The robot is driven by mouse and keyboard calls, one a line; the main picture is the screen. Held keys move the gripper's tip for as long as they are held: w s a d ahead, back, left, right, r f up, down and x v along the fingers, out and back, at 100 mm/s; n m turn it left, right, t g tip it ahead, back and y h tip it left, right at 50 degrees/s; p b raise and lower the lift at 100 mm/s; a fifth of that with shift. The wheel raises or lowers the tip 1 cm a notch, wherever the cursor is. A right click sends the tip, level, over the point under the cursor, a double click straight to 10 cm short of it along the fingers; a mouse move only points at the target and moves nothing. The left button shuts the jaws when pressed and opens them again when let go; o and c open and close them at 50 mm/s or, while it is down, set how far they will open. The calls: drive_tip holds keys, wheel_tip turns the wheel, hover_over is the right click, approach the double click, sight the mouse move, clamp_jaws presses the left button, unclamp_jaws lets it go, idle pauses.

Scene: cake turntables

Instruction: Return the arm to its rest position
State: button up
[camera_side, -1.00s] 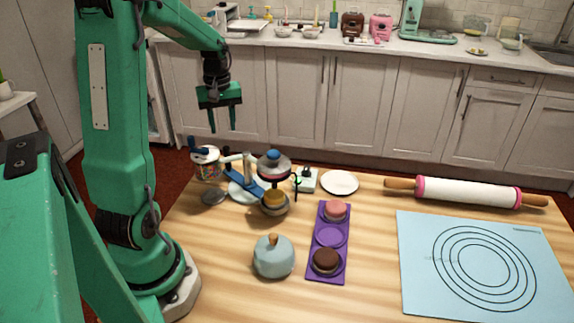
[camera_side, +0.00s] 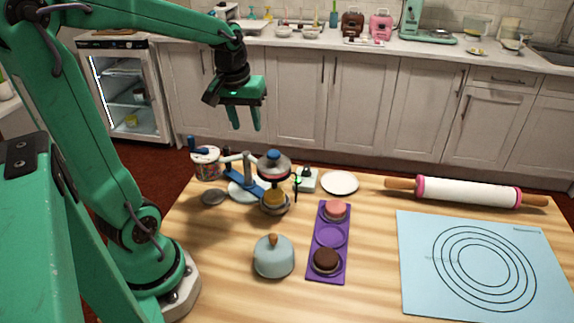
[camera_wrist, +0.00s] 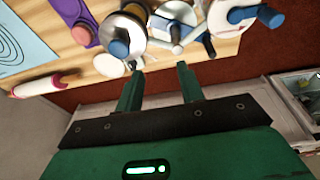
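My gripper (camera_side: 244,118) hangs in the air beyond the far edge of the table, in front of the white cabinets, with its two green fingers pointing down. In the wrist view my gripper (camera_wrist: 160,88) shows its two fingers apart with nothing between them, so it is open and empty. The wooden table (camera_side: 375,290) is below and in front of it. The blue stand with stacked bowls (camera_side: 273,165) stands near the table's far left part, apart from my gripper.
A purple tray (camera_side: 329,259) holds a pink cake and a brown cake. A grey-blue domed lid (camera_side: 273,262), white plate (camera_side: 340,182), rolling pin (camera_side: 465,192) and light-blue mat (camera_side: 420,290) are on the table. A glass-door fridge (camera_side: 128,100) stands behind at left.

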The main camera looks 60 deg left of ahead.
drive_tip(key=s+d+r+m+t, duration=0.1)
drive_tip(key=s+d+m, duration=0.2)
drive_tip(key=d, duration=0.4)
drive_tip(key=s+d+r+m+t+h, duration=0.1)
drive_tip(key=s+d+m+t, duration=0.1)
drive_tip(key=s+d+m, duration=0.2)
drive_tip(key=d+m, duration=0.1)
drive_tip(key=d, duration=0.2)
drive_tip(key=shift+s+r+m, duration=0.15)
drive_tip(key=shift+s+m, duration=0.05)
drive_tip(key=shift+m, duration=0.1)
